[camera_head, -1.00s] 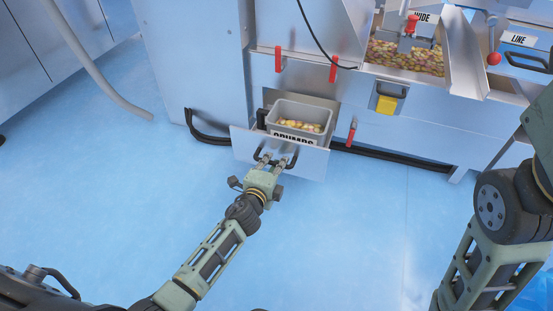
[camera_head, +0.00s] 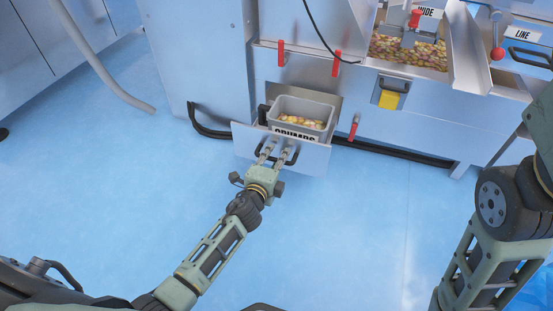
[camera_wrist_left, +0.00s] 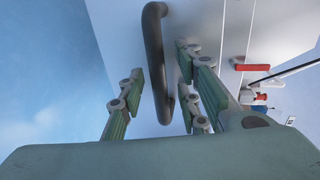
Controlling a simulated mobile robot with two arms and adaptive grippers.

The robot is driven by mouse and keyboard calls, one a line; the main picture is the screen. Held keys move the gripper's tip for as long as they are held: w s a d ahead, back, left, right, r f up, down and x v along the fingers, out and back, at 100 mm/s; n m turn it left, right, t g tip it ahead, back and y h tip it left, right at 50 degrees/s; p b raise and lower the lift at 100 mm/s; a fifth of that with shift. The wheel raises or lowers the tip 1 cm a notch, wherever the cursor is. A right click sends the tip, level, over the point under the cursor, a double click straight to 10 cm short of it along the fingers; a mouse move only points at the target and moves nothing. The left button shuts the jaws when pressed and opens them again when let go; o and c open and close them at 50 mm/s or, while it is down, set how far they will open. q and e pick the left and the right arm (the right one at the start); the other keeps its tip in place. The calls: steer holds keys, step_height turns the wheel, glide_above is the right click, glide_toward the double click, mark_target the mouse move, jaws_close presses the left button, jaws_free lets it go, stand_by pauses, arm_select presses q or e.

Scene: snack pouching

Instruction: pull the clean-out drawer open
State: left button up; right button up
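The clean-out drawer (camera_head: 312,158) stands pulled out low on the machine, its pale metal front facing me. A grey bin (camera_head: 325,113) labelled CRUMBS sits in it with colourful snack pieces inside. The dark bar handle (camera_head: 292,158) is on the drawer front. My left gripper (camera_head: 276,153) is at the handle. In the left wrist view the dark handle (camera_wrist_left: 154,60) passes between the spread fingers (camera_wrist_left: 165,98), with visible gaps at both sides, so the gripper is open around it. My right arm shows at the right edge, but its gripper is out of view.
A black bumper rail (camera_head: 400,155) runs along the machine's base. A grey hose (camera_head: 100,70) hangs at left. The blue floor (camera_head: 340,230) in front is clear.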

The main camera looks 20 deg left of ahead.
arm_select(q)
steer(key=v, duration=1.2)
stand_by(0.3)
